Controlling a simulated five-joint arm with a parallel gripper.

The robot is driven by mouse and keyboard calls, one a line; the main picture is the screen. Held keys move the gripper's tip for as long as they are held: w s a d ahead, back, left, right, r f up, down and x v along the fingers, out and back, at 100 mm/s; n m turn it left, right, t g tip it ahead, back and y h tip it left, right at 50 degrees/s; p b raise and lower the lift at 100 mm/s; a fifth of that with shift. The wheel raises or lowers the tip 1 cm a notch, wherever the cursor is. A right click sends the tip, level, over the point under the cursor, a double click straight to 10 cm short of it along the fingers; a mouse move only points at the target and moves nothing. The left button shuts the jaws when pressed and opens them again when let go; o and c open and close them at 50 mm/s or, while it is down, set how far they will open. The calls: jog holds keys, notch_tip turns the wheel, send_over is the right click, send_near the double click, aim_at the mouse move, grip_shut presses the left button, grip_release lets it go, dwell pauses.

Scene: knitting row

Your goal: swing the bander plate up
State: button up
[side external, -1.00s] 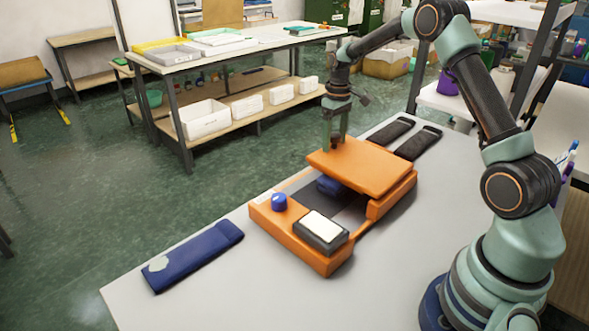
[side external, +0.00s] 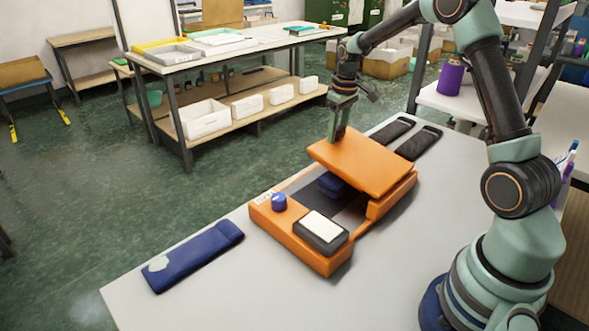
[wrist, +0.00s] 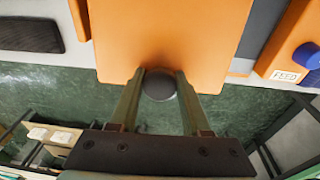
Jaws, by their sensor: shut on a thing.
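The bander plate (side external: 365,163) is the flat orange plate of an orange machine (side external: 310,255) on the table. It is tilted, with its edge near my gripper raised and a gap beneath. My gripper (side external: 336,137) is at that raised edge. In the wrist view the two fingers of my gripper (wrist: 159,76) sit on both sides of a dark round knob (wrist: 159,86) at the edge of the plate (wrist: 165,30) and are shut on it. A folded navy item (side external: 331,185) lies under the plate on the dark bed.
The machine has a blue knob (side external: 279,202), beside a FEED label (wrist: 286,75) in the wrist view, and a white pad (side external: 322,226). A navy sock (side external: 195,256) lies front left; two dark socks (side external: 392,130) (side external: 418,143) lie behind. The table's (side external: 400,270) front is clear.

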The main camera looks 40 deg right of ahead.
aim_at(356, 150)
jog(key=shift+s, duration=0.35)
jog(key=shift+s+r+t, duration=0.35)
jog(key=shift+s+r, duration=0.05)
jog(key=shift+r, duration=0.35)
jog(key=shift+s+r+t, duration=0.35)
jog(key=shift+r, duration=0.35)
jog(key=shift+d, duration=0.1)
jog(key=shift+s+r+t+h, duration=0.35)
jog(key=shift+s+r, duration=0.1)
jog(key=shift+r, duration=0.3)
jog(key=shift+s+r+t+h, duration=0.25)
jog(key=shift+s+r+t, duration=0.15)
jog(key=shift+r, duration=0.3)
jog(key=shift+d+r, duration=0.1)
jog(key=shift+s+r, duration=0.15)
jog(key=shift+o, duration=0.3)
jog(key=shift+s+d+r+m+t+h, duration=0.1)
jog(key=shift+s+r+m+t+h, duration=0.3)
jog(key=shift+s+r+t, duration=0.45)
jog(key=shift+r, duration=0.35)
